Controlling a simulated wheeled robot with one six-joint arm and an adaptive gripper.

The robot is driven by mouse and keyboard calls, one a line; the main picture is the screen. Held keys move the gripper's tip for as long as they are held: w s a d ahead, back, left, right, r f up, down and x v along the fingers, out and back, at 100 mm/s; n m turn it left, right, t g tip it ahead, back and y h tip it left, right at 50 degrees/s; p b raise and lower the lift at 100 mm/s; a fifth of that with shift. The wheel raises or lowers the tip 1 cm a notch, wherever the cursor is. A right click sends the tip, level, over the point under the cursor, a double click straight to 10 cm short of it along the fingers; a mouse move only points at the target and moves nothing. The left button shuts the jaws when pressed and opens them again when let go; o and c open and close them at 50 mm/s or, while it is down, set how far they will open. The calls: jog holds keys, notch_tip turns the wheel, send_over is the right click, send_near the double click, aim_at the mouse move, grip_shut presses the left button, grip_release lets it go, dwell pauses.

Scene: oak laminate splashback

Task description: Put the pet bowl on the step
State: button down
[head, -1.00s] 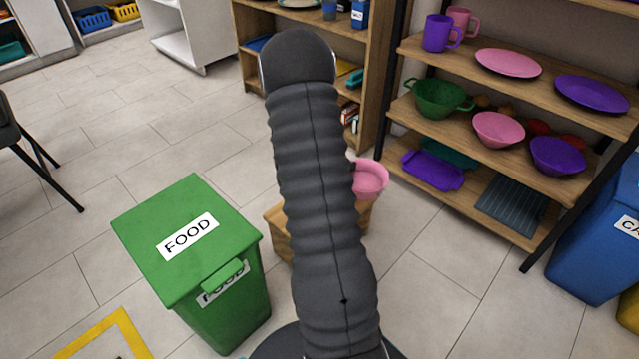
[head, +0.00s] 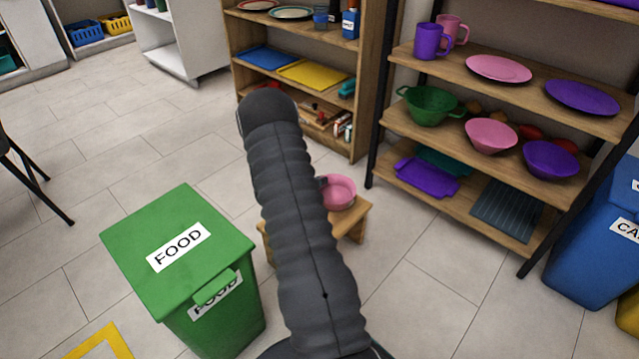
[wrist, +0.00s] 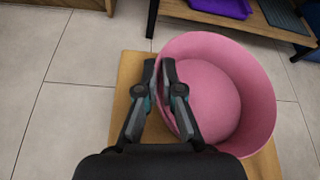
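The pink pet bowl (head: 338,192) is upright over the small wooden step (head: 358,213), partly behind my arm in the head view. In the wrist view the bowl (wrist: 222,90) covers the right part of the step top (wrist: 125,90) and seems to reach past its edge. My gripper (wrist: 161,70) has one finger outside and one inside the bowl's left wall, closed on the rim. The bowl is empty. I cannot tell whether its base touches the step or is slightly above it.
A green FOOD bin (head: 185,255) stands left of the step. A shelf rack (head: 460,140) with dishes is behind it to the right, and a wooden bookcase (head: 362,100) behind. A blue bin (head: 600,245) is at the far right. Floor between is clear.

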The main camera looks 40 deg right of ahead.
jog(key=c, duration=1.3)
grip_release()
jog(key=shift+f, duration=0.1)
